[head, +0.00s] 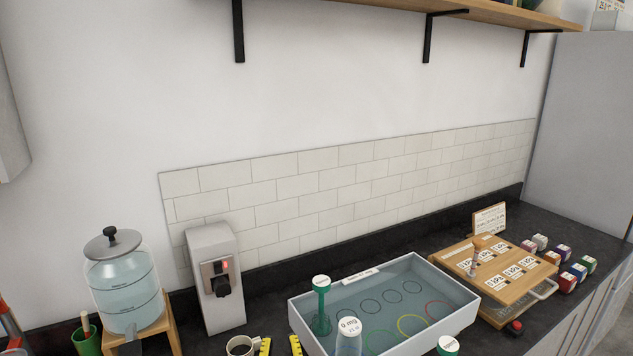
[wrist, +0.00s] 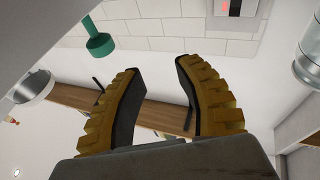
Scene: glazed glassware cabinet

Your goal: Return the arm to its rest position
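My gripper (wrist: 155,68) shows in the wrist view with its two yellow, ridged, black-padded fingers spread apart. The space between them is empty. In the head view only the yellow fingertips of my gripper (head: 280,346) show at the bottom edge, left of the grey tray (head: 298,322). The rest of the gripper is cut off below the frame. The wrist view appears upside down, with the wall shelf (wrist: 160,113) behind the fingers.
A green-stemmed item (head: 321,300) and a clear vessel (head: 348,338) rise at the tray's near left. A mug (head: 241,346) is left of my fingertips. A wall-side dispenser (head: 215,280) and water jar (head: 124,285) stand further left. A wooden board (head: 487,262) is at right.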

